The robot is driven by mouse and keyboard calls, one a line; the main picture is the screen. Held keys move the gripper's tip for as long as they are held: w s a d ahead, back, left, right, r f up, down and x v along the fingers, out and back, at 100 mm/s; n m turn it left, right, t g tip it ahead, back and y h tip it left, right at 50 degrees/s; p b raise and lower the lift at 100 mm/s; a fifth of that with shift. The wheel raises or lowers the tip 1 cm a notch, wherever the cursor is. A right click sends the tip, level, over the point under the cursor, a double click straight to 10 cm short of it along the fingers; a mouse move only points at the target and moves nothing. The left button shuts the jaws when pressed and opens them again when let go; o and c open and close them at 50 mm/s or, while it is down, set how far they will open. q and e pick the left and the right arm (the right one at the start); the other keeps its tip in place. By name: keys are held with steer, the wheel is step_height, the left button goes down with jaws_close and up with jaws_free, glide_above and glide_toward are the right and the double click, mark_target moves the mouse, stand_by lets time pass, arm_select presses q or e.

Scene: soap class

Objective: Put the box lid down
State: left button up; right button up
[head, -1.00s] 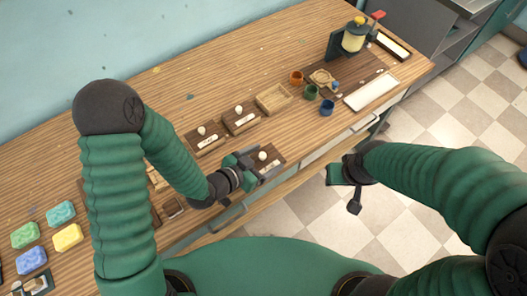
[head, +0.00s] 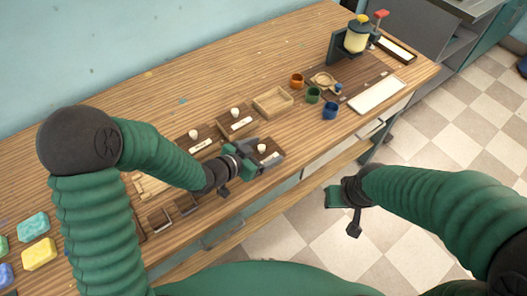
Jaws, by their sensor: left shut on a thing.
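The dark wooden box lid (head: 268,158) with a pale round knob and a white label is at the front part of the wooden table. My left gripper (head: 256,156) is shut on this lid, reaching it from the left. I cannot tell whether the lid touches the tabletop. Two similar lids or lidded boxes with white knobs, one (head: 236,122) and another (head: 200,143), stand behind it. An open wooden box (head: 272,101) sits to their right. My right gripper (head: 343,197) hangs over the floor in front of the table, empty; its jaw opening is unclear.
Orange (head: 297,81), green (head: 313,95) and blue (head: 330,111) cups stand right of the open box. A white tray (head: 377,95) and a yellow dispenser (head: 356,38) are farther right. Soap bars, including a yellow one (head: 39,254), lie at lower left. The back of the table (head: 180,92) is mostly clear.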

arm_select(q)
steer(key=o, duration=1.3)
